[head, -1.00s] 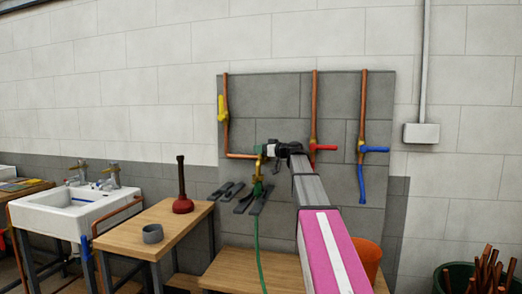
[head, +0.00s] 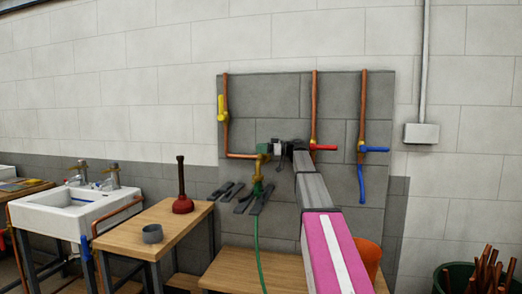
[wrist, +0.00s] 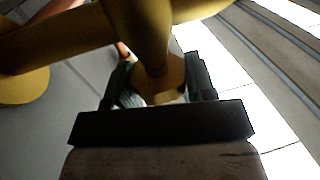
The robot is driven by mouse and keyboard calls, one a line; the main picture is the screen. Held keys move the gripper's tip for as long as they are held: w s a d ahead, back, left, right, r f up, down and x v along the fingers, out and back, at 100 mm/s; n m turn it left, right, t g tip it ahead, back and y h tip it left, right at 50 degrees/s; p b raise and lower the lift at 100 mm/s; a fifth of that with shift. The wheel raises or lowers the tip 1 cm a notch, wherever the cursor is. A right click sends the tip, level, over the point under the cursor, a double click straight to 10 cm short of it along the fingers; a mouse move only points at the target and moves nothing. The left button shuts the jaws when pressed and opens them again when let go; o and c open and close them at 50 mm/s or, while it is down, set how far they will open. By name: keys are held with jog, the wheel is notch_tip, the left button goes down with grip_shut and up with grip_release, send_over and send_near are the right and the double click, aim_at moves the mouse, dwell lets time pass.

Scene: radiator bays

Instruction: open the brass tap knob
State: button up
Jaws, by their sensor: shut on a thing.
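The brass tap (head: 258,178) stands on the wall panel at the end of a copper pipe, with a green hose below it. My gripper (head: 264,148) is at the top front of the tap, reaching in from the right. In the wrist view, the brass tap body (wrist: 148,28) crosses the top of the picture. The brass knob (wrist: 163,76) sits between the two dark green fingers of my gripper (wrist: 158,88), which are shut on it. The fingers and palm hide part of the knob, so its exact turn cannot be told.
A yellow-handled valve (head: 221,108) is at the upper left. A red-handled valve (head: 323,147) and a blue-handled valve (head: 375,149) are to the right. Dark flat pieces (head: 243,200) stick out below left of the tap. A plunger (head: 182,204) stands on the left bench.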

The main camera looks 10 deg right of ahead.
dwell(0.3)
jog(key=o, duration=0.9)
jog(key=shift+r, duration=0.1)
jog(key=shift+r, duration=0.3)
jog(key=r, duration=0.4)
jog(key=shift+s+a, duration=0.25)
jog(key=shift+a, duration=0.1)
jog(key=s+a+r, duration=0.1)
jog(key=a+r, duration=0.1)
jog(key=a, duration=0.1)
jog(key=s+a+r, duration=0.2)
jog(key=a, duration=0.1)
jog(key=s+a+r, duration=0.2)
jog(key=a, duration=0.1)
jog(key=shift+s+a+r, duration=0.15)
jog(key=shift+s+a, duration=0.05)
jog(key=shift+s, duration=0.05)
